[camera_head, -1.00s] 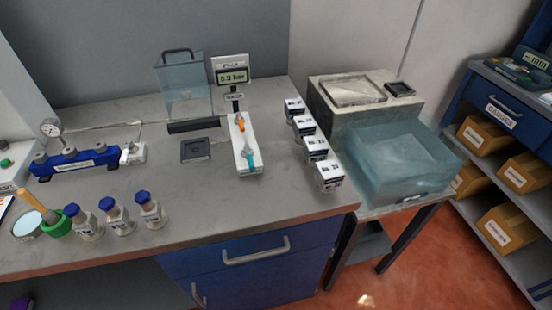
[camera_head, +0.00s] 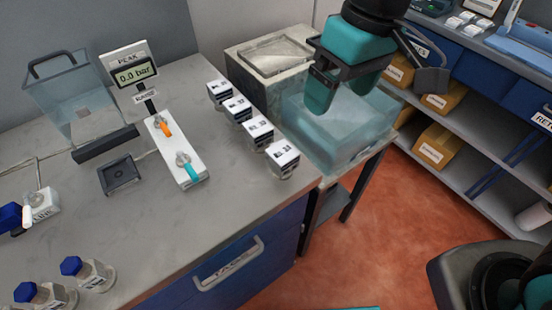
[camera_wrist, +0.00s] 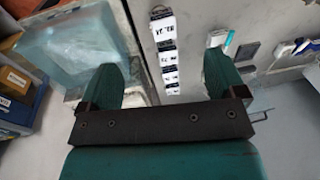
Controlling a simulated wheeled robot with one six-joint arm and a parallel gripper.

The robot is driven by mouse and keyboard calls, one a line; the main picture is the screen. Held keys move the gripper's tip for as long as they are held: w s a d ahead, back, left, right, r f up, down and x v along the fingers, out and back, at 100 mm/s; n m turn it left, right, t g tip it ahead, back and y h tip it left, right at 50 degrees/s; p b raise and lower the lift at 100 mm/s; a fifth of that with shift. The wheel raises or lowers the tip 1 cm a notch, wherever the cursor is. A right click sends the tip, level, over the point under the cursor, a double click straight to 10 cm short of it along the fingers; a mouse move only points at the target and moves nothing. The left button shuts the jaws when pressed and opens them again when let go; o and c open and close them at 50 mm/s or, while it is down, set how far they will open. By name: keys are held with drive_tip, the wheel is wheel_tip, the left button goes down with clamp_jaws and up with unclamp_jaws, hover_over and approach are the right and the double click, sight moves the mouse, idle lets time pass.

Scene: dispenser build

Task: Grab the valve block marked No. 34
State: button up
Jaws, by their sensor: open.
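Several white valve blocks with dark labels stand in a row along the right edge of the bench. In the head view they run from the far block (camera_head: 219,90) through the second (camera_head: 238,108) and third (camera_head: 259,131) to the near block (camera_head: 282,157). Their numbers are too small to read surely, so I cannot tell which is No. 34. The row also shows in the wrist view (camera_wrist: 166,45), beyond and between my fingers. My gripper (camera_head: 322,92) has teal fingers, is open and empty, and hangs above the translucent bin, right of the row. It also shows in the wrist view (camera_wrist: 165,88).
The translucent bin (camera_head: 335,125) and a stone-like basin (camera_head: 275,57) stand right of the blocks. A white valve stand (camera_head: 178,150) with orange and teal levers and a 0.0 bar display (camera_head: 133,75) are left. Shelves with cardboard boxes (camera_head: 438,148) are at right.

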drive_tip(key=h, duration=0.2)
hover_over(283, 151)
wheel_tip(283, 151, down, 6)
wheel_tip(283, 151, down, 11)
drive_tip(key=shift+f+p, duration=0.15)
drive_tip(key=shift+p, duration=0.65)
drive_tip(key=shift+f+p, duration=1.15)
drive_tip(key=shift+f, duration=1.95)
drive_tip(key=shift+c, duration=0.2)
drive_tip(key=c, duration=1.3)
drive_tip(key=shift+r, duration=0.1)
